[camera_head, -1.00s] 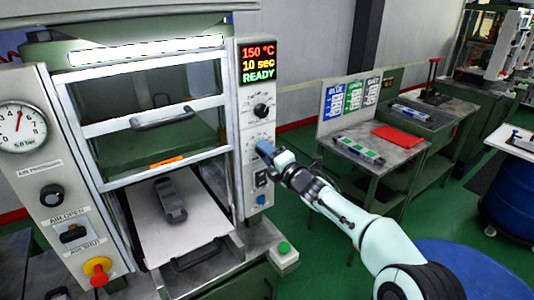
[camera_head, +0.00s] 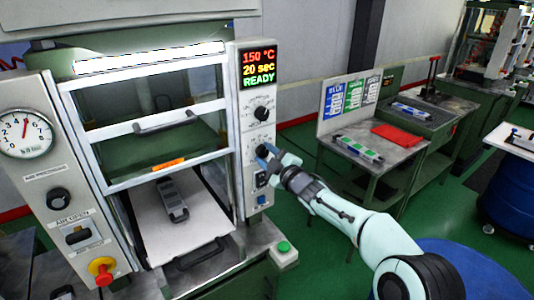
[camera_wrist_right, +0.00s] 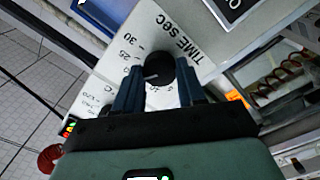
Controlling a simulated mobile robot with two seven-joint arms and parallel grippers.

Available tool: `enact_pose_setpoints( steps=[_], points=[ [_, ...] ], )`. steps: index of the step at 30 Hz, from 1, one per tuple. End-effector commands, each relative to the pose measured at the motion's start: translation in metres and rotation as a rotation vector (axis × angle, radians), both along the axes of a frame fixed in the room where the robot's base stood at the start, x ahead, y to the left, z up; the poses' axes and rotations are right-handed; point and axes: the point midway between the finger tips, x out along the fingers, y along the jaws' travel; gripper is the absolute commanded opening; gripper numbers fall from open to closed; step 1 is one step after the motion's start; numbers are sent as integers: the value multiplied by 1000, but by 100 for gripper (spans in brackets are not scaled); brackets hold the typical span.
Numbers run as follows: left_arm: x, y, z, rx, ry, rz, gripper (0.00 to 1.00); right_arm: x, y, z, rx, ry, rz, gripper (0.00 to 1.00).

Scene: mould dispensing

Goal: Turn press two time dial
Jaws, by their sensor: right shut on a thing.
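The time dial (camera_wrist_right: 156,68) is a black round knob on a white plate marked "TIME SEC" in the right wrist view. My right gripper (camera_wrist_right: 157,92) has its two blue fingers on either side of the knob and is shut on it. In the head view, the right gripper (camera_head: 266,152) is at the press's right panel, largely covering the time dial. The press display (camera_head: 258,67) reads 150 °C, 20 sec, READY. Another black dial (camera_head: 262,114) sits above the time dial. My left gripper is not in view.
A blue button (camera_head: 262,199) and a switch are below the gripper on the panel. A green button box (camera_head: 284,254) stands at the lower right of the press. A grey mould (camera_head: 172,200) lies on the press's white plate. A side table (camera_head: 372,148) stands to the right.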

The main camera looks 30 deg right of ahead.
Motion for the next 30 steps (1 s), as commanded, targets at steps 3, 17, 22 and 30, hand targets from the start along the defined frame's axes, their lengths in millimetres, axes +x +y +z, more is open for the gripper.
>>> enact_pose_setpoints(
  steps=[3,17,22,30],
  points=[
    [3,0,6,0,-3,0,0,0,0,2,109,8,0,9],
    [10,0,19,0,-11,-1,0,0,0,2,443,34,1,9],
    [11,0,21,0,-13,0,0,0,0,1,508,39,0,9],
    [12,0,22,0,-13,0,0,0,0,1,546,41,0,9]
  ],
)
